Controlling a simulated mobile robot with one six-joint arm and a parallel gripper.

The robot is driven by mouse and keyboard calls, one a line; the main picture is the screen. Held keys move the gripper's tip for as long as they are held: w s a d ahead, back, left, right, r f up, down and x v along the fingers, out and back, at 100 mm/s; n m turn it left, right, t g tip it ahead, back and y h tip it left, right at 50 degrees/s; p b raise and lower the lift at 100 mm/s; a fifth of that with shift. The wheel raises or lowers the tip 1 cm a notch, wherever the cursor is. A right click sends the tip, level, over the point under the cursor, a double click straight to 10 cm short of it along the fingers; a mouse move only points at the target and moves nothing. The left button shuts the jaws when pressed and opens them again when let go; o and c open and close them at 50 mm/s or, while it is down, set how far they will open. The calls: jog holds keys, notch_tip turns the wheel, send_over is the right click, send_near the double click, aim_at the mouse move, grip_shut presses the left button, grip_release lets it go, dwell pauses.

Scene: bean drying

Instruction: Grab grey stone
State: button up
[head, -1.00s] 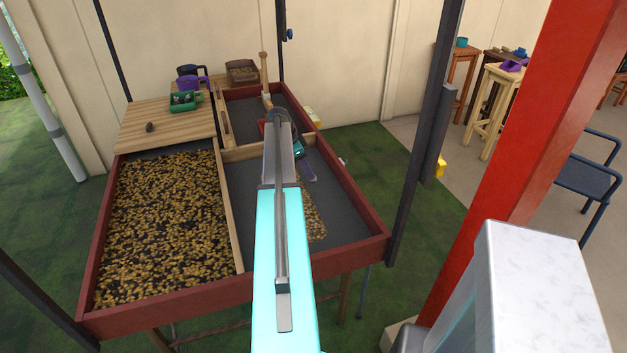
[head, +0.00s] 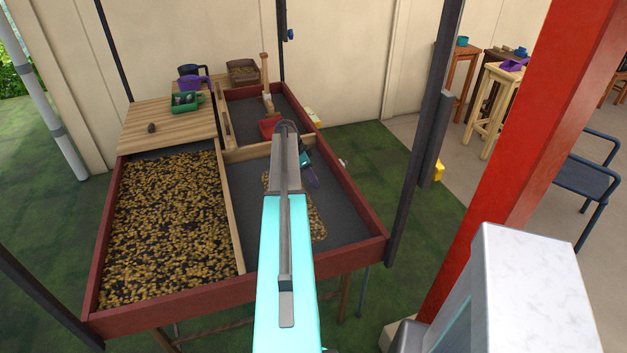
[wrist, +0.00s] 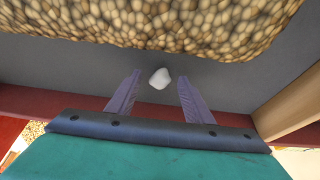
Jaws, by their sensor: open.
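A small pale grey stone (wrist: 160,78) lies on the dark floor of the bean tray in the wrist view. It is between and near the tips of my gripper's two purple fingers (wrist: 160,82), with bare floor visible on both sides of it. The fingers are apart and empty. In the head view my gripper (head: 309,170) is over the right front compartment, partly hidden by my arm. I cannot make out this stone there.
Beans (wrist: 150,20) lie just beyond the stone. The red-rimmed tray (head: 200,303) has wooden dividers (head: 230,220) and a bean-filled left compartment. A green container (head: 187,103) and a dark stone (head: 152,128) are on the wooden board (head: 170,132). A red scoop (head: 268,127) lies behind my arm.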

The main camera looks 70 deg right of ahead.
jog(key=shift+f, duration=0.3)
dwell(0.4)
jog(key=c, duration=1.1)
jog(key=shift+r, duration=0.15)
jog(key=shift+r+b, duration=1.55)
jog(key=shift+r, duration=3.3)
